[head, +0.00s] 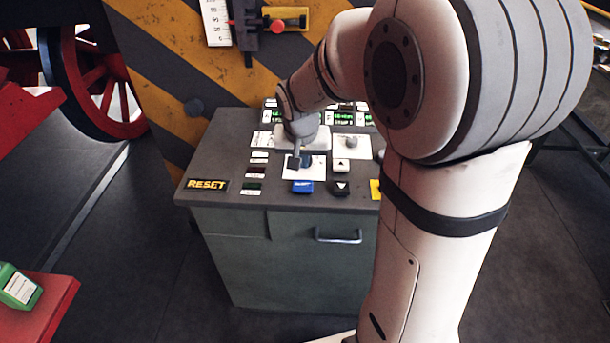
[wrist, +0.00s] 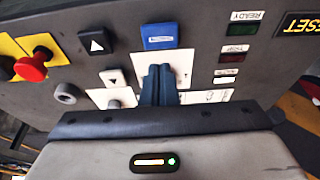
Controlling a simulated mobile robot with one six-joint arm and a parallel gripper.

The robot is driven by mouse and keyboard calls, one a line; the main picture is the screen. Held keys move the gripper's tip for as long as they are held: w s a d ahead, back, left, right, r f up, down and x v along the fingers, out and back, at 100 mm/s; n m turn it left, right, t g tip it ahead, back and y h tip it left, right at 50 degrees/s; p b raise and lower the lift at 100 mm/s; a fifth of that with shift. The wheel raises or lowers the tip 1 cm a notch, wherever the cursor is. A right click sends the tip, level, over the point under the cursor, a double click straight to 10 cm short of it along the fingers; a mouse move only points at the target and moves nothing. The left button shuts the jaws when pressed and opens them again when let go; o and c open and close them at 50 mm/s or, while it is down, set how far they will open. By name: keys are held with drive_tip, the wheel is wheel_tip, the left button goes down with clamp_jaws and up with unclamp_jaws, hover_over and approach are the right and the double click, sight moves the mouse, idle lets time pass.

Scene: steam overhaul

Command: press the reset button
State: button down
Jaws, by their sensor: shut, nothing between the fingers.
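A blue rectangular button (head: 302,187) sits near the front edge of the grey console. It also shows in the wrist view (wrist: 158,36), with lettering too small to read. A yellow-lettered RESET sign (head: 206,184) is at the console's front left corner, and part of it shows in the wrist view (wrist: 300,22). My gripper (head: 297,161) is shut and empty. Its fingertips (wrist: 160,72) are over a white plate just behind the blue button, apart from it in the picture. The fingers hide part of that plate. Their height above the panel is hard to tell.
A red mushroom button (wrist: 32,68) on yellow is farther along. Small indicators (head: 254,186) line the left. A striped panel (head: 170,70) with a gauge stands behind the console (head: 225,135).

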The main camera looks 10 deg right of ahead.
sight(304, 188)
drive_tip(key=x, duration=0.4)
drive_tip(key=s+x, duration=0.1)
drive_tip(key=x, duration=0.1)
drive_tip(key=shift+a+f, duration=0.15)
drive_tip(key=shift+f, duration=0.2)
drive_tip(key=shift+f+b, duration=0.9)
drive_tip(key=shift+s+f+b, duration=0.3)
drive_tip(key=shift+s+f, duration=0.05)
drive_tip(key=r+p, duration=0.1)
drive_tip(key=r, duration=0.1)
drive_tip(key=r+p, duration=0.2)
drive_tip(key=r, duration=0.1)
drive_tip(key=shift+w+r, duration=0.3)
drive_tip(key=v, duration=0.9)
drive_tip(key=shift+r+b, duration=0.25)
drive_tip(key=shift+b, duration=0.2)
